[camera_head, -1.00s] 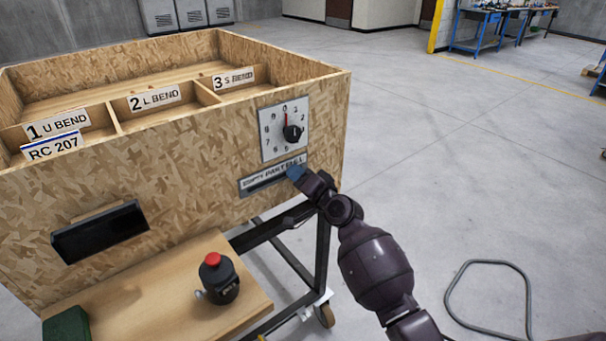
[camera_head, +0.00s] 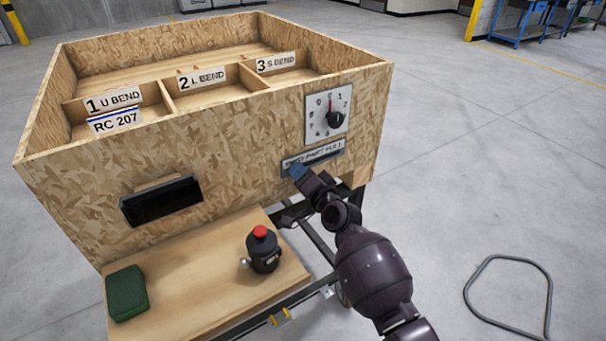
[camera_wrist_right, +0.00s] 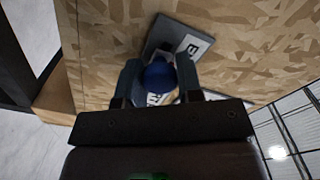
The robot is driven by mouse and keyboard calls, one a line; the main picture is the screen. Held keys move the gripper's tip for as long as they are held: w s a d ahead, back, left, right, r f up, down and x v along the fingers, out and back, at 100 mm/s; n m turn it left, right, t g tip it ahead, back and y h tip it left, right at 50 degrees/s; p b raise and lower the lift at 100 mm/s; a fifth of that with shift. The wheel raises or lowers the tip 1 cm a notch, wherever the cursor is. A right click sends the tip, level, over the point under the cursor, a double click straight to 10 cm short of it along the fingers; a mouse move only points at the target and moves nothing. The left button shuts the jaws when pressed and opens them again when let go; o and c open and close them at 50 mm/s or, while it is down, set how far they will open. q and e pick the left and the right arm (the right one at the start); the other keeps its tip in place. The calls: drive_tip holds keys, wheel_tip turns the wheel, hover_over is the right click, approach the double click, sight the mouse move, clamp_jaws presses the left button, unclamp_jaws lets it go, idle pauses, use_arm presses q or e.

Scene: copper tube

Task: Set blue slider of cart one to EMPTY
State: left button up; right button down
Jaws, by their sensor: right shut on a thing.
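The wooden cart (camera_head: 200,160) has a slider plate (camera_head: 322,152) on its front wall, lettered EMPTY, PART, FULL from left to right, with a dark slot below the words. The blue slider knob (camera_wrist_right: 158,75) shows in the right wrist view between both fingers of my right gripper (camera_wrist_right: 158,85). In the head view my right gripper (camera_head: 299,173) is at the left end of the plate, at the EMPTY end. It is shut on the knob and partly hides that end of the slot. My left gripper is not in view.
A dial (camera_head: 328,114) with a black knob sits just above the plate. A cable loop (camera_head: 508,297) lies on the open floor at right.

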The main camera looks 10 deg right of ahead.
drive_tip(key=c, duration=0.8)
unclamp_jaws()
drive_tip(key=shift+s+a, duration=0.1)
drive_tip(key=shift+a, duration=0.2)
drive_tip(key=shift+d, duration=0.15)
drive_tip(key=v, duration=1)
drive_tip(key=shift+s+d, duration=0.1)
drive_tip(key=shift+s, duration=0.3)
